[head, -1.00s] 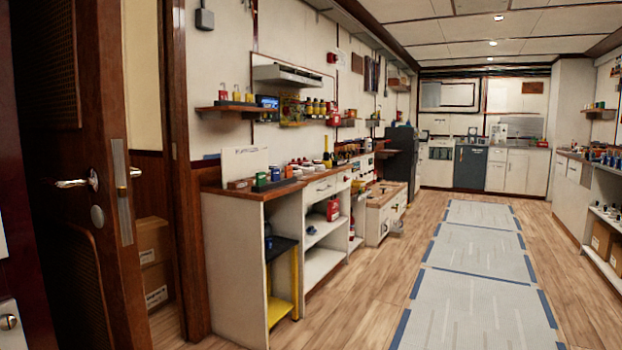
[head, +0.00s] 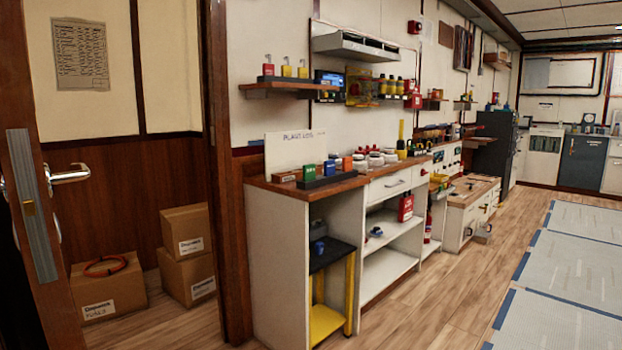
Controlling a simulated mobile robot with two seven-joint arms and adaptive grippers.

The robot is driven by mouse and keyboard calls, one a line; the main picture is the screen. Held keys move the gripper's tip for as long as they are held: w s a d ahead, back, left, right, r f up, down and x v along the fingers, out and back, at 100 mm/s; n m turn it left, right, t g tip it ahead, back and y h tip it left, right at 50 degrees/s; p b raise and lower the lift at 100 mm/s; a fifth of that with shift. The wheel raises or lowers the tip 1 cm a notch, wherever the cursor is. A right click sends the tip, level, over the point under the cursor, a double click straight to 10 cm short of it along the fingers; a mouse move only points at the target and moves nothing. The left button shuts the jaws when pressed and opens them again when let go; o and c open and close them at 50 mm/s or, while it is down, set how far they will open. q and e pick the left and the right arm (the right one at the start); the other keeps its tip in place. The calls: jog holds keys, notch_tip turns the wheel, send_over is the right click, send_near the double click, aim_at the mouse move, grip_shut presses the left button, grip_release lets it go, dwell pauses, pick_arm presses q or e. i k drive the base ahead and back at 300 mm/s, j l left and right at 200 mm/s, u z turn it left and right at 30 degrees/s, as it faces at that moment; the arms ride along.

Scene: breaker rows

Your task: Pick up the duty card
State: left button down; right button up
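No item that I can identify for sure as the duty card shows in the head view. A printed paper sheet (head: 80,52) hangs on the cream wall beyond the open door at the upper left; its text is too small to read. A white board reading "PLANT LOG" (head: 295,150) stands upright at the back of the wooden-topped counter (head: 285,187). Neither of my grippers is in view.
A dark wooden door (head: 25,190) stands open at the left edge. Cardboard boxes (head: 185,232) sit on the floor beyond the doorway, an orange ring (head: 106,266) on one. Padlocks (head: 287,71) stand on a wall shelf. The wooden floor (head: 450,300) is clear.

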aim_at(308, 170)
jog(key=i+l+u, duration=0.1)
jog(key=i+l, duration=0.3)
jog(key=i+l+u, duration=0.1)
jog(key=i+l, duration=0.3)
jog(key=l, duration=0.15)
jog(key=i+l+u, duration=0.1)
jog(key=i+l, duration=0.25)
jog(key=l, duration=0.15)
